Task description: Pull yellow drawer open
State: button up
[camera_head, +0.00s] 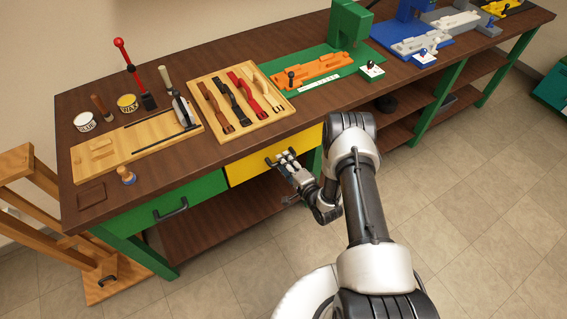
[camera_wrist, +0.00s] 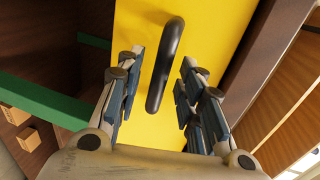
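The yellow drawer (camera_head: 247,168) sits under the bench top, to the right of a green drawer. It looks closed in the head view. Its front fills the middle of the wrist view (camera_wrist: 205,45). Its black bar handle (camera_wrist: 165,65) lies between the two fingers of my gripper (camera_wrist: 155,95), apart from both. In the head view my gripper (camera_head: 285,160) is in front of the yellow drawer at its handle. The fingers are open, with a gap on each side of the handle.
The green drawer (camera_head: 150,205) with a black handle (camera_head: 171,210) is to the left. The wooden bench (camera_head: 215,155) holds a strap tray (camera_head: 266,126), a wooden board (camera_head: 115,160) and several tools above. An open lower shelf (camera_head: 225,215) lies beneath. The tiled floor in front is free.

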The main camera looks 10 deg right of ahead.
jog(key=shift+x, duration=0.9)
jog(key=shift+c, duration=0.2)
grip_shut()
